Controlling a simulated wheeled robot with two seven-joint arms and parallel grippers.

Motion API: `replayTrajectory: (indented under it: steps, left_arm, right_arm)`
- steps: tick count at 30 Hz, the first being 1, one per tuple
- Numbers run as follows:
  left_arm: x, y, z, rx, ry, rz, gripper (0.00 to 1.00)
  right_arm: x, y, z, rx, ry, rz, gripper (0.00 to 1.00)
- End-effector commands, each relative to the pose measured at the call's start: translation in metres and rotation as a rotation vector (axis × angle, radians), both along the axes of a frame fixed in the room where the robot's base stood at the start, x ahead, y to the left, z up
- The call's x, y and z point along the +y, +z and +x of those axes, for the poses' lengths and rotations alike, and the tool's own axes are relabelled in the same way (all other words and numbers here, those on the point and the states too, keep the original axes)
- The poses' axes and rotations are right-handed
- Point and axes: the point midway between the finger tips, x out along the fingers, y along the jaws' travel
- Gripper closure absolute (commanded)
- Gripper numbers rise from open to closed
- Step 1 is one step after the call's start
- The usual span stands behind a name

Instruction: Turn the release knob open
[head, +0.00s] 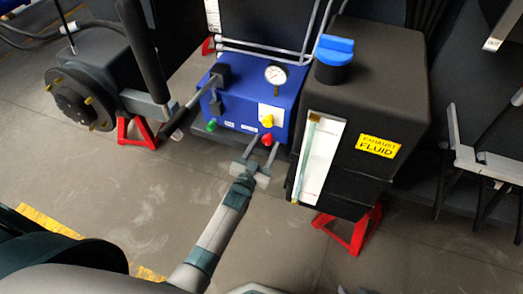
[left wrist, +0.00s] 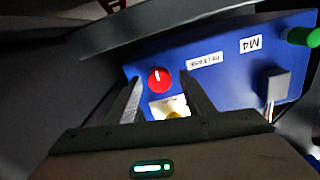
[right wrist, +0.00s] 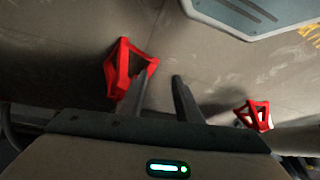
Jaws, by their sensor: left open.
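The red knob (head: 267,139) sits on the lower front face of a blue box (head: 237,97). In the left wrist view the red knob (left wrist: 159,80) has a white line pointing nearly straight up. A small white label (left wrist: 205,60) with upside-down print is beside it. My left gripper (head: 264,148) is open, its fingers pointing at the box, one on each side of the red knob and apart from it. A yellow knob (left wrist: 175,109) is partly hidden between the fingers. My right gripper (right wrist: 158,85) is open and empty above the floor.
A black fluid tank (head: 385,80) with a blue cap (head: 334,51) stands close right of the blue box. A green knob (head: 211,126) and gauge (head: 276,74) are on the box. Red stands (right wrist: 127,75) rise from the floor. The front floor is clear.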

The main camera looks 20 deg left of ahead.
Motion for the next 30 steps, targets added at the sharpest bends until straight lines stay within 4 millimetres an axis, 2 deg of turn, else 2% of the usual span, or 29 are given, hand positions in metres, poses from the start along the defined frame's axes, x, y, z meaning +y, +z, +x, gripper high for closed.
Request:
replayTrajectory:
  steps: [5, 11, 30]
  left_arm:
    - [0.0, 0.0, -0.006, 0.0, 0.0, 0.0, 0.52]
    - [0.002, 0.0, -0.028, 0.002, 0.0, 0.0, 0.52]
    - [0.009, -0.001, -0.149, 0.003, 0.0, 0.0, 0.52]
  right_arm:
    - [-0.001, 0.0, 0.0, 0.002, 0.0, -0.001, 0.69]
    - [-0.003, 0.001, -0.001, 0.013, -0.003, -0.01, 0.69]
    - [-0.016, 0.001, -0.004, 0.061, -0.011, -0.046, 0.69]
